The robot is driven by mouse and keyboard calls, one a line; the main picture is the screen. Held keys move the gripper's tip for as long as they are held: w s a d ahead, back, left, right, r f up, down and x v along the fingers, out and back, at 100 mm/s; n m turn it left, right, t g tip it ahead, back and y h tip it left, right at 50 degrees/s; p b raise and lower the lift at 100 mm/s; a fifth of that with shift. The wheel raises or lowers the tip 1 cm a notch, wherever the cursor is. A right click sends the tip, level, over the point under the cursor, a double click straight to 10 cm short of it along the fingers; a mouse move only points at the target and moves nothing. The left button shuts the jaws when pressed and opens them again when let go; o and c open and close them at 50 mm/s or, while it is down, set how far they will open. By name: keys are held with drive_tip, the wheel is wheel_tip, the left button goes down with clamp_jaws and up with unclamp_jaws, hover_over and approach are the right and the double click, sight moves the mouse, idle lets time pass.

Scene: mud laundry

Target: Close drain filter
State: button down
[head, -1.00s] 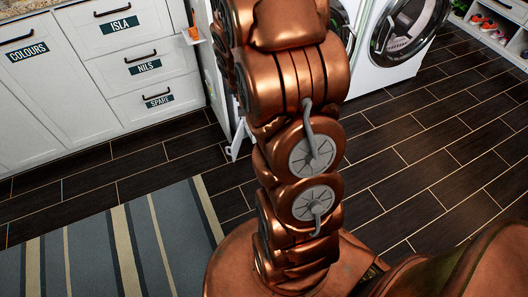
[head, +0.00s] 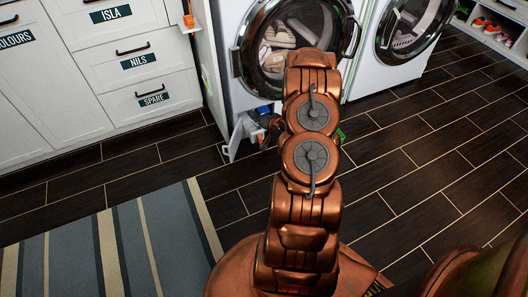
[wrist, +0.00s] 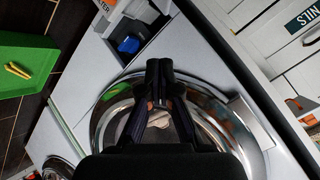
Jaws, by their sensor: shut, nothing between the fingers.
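The washing machine (head: 225,50) has a small white flap (head: 237,138) standing open at its bottom left corner. A blue part (head: 265,109) shows in the low opening beside the flap. In the wrist view the blue part (wrist: 129,45) lies just left of and beyond my fingertips, apart from them in the picture. The flap's lettered face (wrist: 104,4) is cut off at the top. My gripper (wrist: 160,66) is shut and empty, with the washer's round door behind it. In the head view it is a dark shape near the opening, partly hidden by my arm.
A green tray (wrist: 37,57) with a yellow item lies on the floor; only a sliver shows past my arm in the head view. A second machine (head: 400,65) stands right, drawers (head: 140,65) left. A striped rug (head: 110,245) covers the front left floor.

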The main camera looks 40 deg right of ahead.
drive_tip(key=s+f+m+t+h+b, duration=0.1)
drive_tip(key=s+f+m+t+b, duration=0.2)
drive_tip(key=f, duration=0.4)
drive_tip(key=s+a+f+m+t+h+b, duration=0.1)
drive_tip(key=s+f+m+t+b, duration=0.2)
drive_tip(key=f, duration=0.4)
drive_tip(key=s+f+m+t+h+b, duration=0.1)
drive_tip(key=s+f+m+b, duration=0.35)
drive_tip(key=f, duration=0.25)
drive_tip(key=b+x, duration=0.5)
drive_tip(key=x, duration=0.9)
drive_tip(key=shift+n, duration=0.45)
drive_tip(key=shift+f, duration=0.15)
